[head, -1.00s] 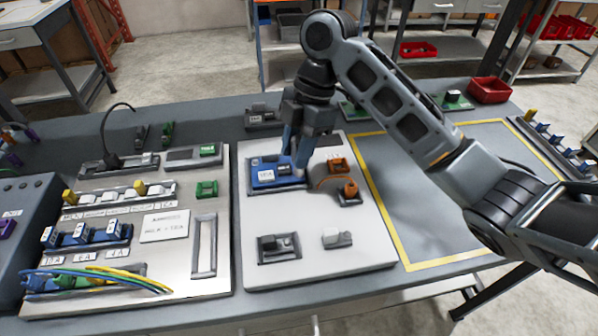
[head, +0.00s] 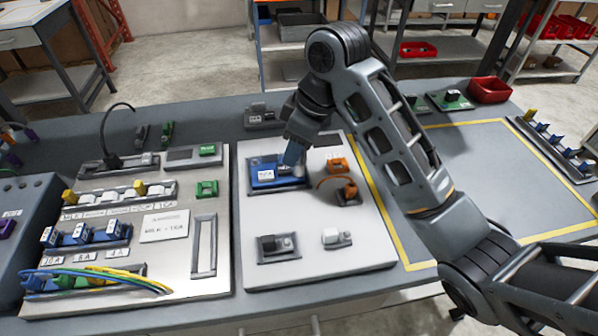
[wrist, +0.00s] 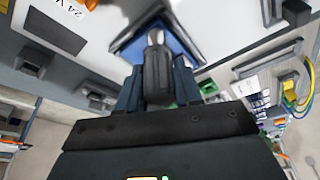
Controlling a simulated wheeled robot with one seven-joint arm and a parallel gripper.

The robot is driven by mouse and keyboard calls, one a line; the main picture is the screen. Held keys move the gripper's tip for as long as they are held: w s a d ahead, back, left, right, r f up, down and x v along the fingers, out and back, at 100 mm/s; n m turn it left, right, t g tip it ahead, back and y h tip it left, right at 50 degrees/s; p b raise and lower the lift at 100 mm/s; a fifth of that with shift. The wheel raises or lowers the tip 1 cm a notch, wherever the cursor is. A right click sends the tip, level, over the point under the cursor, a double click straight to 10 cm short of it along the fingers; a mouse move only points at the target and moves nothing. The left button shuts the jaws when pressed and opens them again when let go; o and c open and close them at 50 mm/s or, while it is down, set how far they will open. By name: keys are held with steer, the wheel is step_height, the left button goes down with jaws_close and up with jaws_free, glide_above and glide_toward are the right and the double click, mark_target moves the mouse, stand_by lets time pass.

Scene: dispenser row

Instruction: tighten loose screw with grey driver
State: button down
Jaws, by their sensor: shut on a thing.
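My gripper (head: 292,156) is over the blue module (head: 266,177) on the right-hand pale panel, at the module's right end. In the wrist view my gripper (wrist: 157,88) is shut on the grey driver (wrist: 157,72), a dark handle with a lighter silvery end. That end overlaps the blue module (wrist: 186,42); I cannot tell whether it touches. The driver is hidden by my gripper in the head view. The loose screw cannot be made out in either view.
An orange part with a curved cable (head: 347,189) sits close to the right of my gripper. Two small grey fittings stand at the panel's front. The left panel (head: 166,277) carries switches and cables. The yellow-outlined table area (head: 480,180) is mostly clear.

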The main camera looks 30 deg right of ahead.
steer(key=shift+r, duration=0.1)
steer(key=shift+r, duration=0.75)
steer(key=n+g+y, duration=0.1)
steer(key=n, duration=0.4)
steer(key=shift+d, duration=0.15)
steer(key=n+g, duration=0.1)
steer(key=n, duration=0.2)
steer(key=shift+s+n, duration=0.1)
steer(key=shift+n, duration=0.2)
steer(key=n, duration=0.2)
steer(key=n+g, duration=0.1)
steer(key=n, duration=0.1)
steer(key=shift+s+g, duration=0.15)
steer(key=shift+g, duration=0.15)
steer(key=n+g, duration=0.1)
steer(key=n, duration=0.5)
steer(key=shift+h, duration=0.4)
steer(key=n+g+h, duration=0.1)
steer(key=n, duration=0.4)
steer(key=shift+s, duration=0.2)
